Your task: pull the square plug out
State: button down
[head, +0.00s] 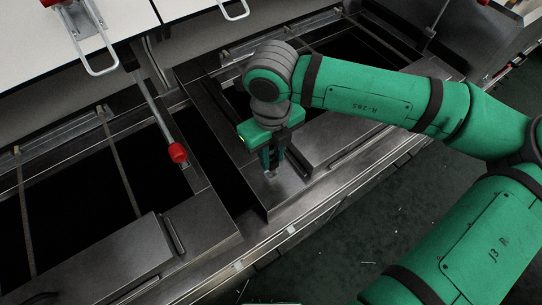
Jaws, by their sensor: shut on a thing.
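My gripper (271,166) points down over the metal front ledge of the right-hand dryer section, near that ledge's left corner. Its fingers are shut on a small grey metal piece at the ledge, which I take to be the square plug (270,177). The fingers hide most of it, so its shape and how deep it sits cannot be told. My green arm comes in from the right.
A lever with a red knob (178,152) stands to the left of my gripper. Dark open bays lie behind the metal ledges (190,228). White panels with wire handles (103,67) are at the upper left. The dark floor (345,235) at the lower right is mostly free.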

aim_at(272, 160)
jog(key=shift+r, duration=1.65)
